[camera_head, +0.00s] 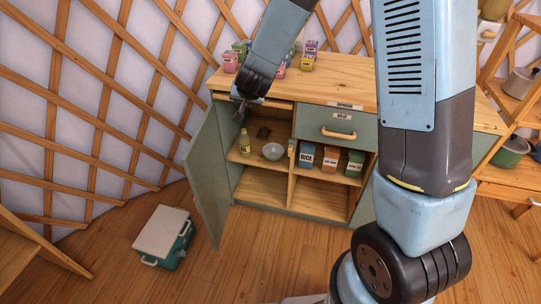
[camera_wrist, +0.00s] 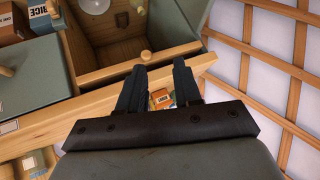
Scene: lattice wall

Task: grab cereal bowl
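The cereal bowl (camera_head: 272,151), pale grey and round, stands on the upper shelf inside the open left part of the green cabinet (camera_head: 327,213). The bowl also shows at the top edge of the wrist view (camera_wrist: 95,4), partly cut off. My gripper (camera_head: 241,112) is at the upper front of that opening, above and left of the bowl, and apart from it. In the wrist view, my gripper's fingers (camera_wrist: 161,66) are spread with nothing held between them.
A small yellow bottle (camera_head: 244,144) stands left of the bowl. Boxes, including a rice box (camera_head: 305,157), stand right of it. The cabinet door (camera_head: 207,175) hangs open at left. The wooden countertop (camera_head: 340,88) is above the opening. A green-and-white cooler (camera_head: 164,238) is on the floor.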

